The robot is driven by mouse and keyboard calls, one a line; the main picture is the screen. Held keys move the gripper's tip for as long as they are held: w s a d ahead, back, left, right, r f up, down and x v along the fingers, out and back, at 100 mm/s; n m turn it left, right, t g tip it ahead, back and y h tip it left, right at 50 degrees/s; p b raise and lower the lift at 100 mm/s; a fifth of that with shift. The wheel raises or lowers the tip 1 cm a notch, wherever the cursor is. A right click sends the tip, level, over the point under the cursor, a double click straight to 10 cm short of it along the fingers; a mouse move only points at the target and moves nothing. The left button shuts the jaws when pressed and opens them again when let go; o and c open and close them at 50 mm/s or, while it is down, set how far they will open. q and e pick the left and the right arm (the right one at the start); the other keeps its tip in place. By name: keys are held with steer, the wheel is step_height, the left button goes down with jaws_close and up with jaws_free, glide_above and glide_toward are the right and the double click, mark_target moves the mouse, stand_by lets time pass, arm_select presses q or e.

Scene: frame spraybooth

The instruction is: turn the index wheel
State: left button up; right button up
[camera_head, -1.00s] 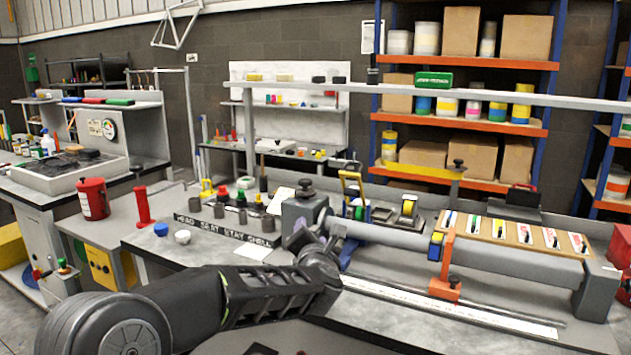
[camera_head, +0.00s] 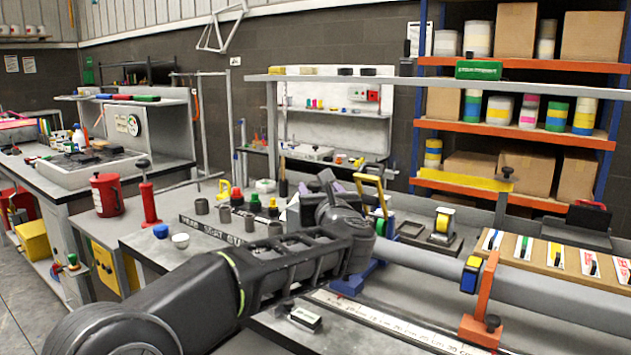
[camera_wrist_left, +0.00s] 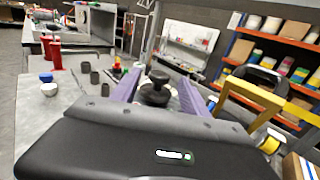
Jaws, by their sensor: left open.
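A dark stepped knob (camera_wrist_left: 156,88), which looks like the index wheel, stands upright on top of a grey block. My left gripper (camera_wrist_left: 159,74) is open, with a purple finger on each side of the knob in the left wrist view. I cannot tell whether the fingers touch it. My own wrist hides the knob and most of the block there. My right gripper is not in view.
A yellow-handled tool (camera_head: 372,188) stands close right of my left gripper. An orange clamp (camera_head: 481,300) is around the tube. Several grey cups (camera_head: 225,214) and coloured-top pieces stand left of the block. A grey rail (camera_head: 400,84) crosses behind the bench.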

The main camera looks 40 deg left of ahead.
arm_select(q)
steer(key=shift+p+x, duration=0.7)
steer(key=shift+x, duration=3.25)
steer(key=shift+f, duration=0.1)
jaws_close()
